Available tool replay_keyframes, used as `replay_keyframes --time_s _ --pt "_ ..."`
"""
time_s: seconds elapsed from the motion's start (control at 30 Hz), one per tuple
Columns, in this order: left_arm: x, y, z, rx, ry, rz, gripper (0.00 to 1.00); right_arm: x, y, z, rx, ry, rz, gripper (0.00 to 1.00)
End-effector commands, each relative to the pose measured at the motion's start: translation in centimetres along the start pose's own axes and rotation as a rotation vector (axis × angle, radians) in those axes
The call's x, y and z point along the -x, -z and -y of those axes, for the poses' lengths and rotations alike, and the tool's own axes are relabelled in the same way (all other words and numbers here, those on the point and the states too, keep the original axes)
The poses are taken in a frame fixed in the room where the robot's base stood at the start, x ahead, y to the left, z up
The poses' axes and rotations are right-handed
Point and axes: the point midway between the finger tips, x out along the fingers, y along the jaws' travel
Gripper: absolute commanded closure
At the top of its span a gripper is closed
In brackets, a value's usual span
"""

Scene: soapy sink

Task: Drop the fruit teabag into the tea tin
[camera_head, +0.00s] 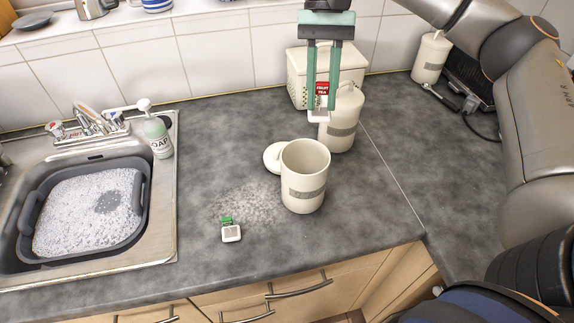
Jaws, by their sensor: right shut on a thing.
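My right gripper (320,98) is at the top centre, pointing down, shut on the fruit teabag (318,115). The teabag is white with a red tag reading "FRUIT TEA", and it is held up in the air. An open cream tin (304,178) with a grey label band stands upright on the counter, lower in the picture and slightly left of the gripper. Its round lid (272,157) lies off it, at its left. Only the tin's upper inside shows; its bottom is hidden. My left gripper is not in view.
A teabag with a green tag (231,232) lies on the counter. A closed canister (341,128) and a cream bin (300,78) stand behind the tin. A sink with a soapy basin (143,205) and a soap bottle (157,135) are at left. The counter's front centre is mostly clear.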

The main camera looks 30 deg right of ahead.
Motion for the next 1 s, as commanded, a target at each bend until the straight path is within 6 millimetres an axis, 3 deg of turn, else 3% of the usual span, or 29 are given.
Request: replay_keyframes --time_s 0.17,0.6,1.0 --pt "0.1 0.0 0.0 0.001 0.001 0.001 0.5 -0.7 0.3 -0.1 -0.004 0.0 0.005 1.0" --pt "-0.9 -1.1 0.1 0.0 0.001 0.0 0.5 -5.0 2.1 -0.1 -0.004 0.003 0.001 1.0" --pt "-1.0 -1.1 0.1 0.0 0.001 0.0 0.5 -5.3 2.2 -0.1 -0.004 0.003 0.0 1.0"
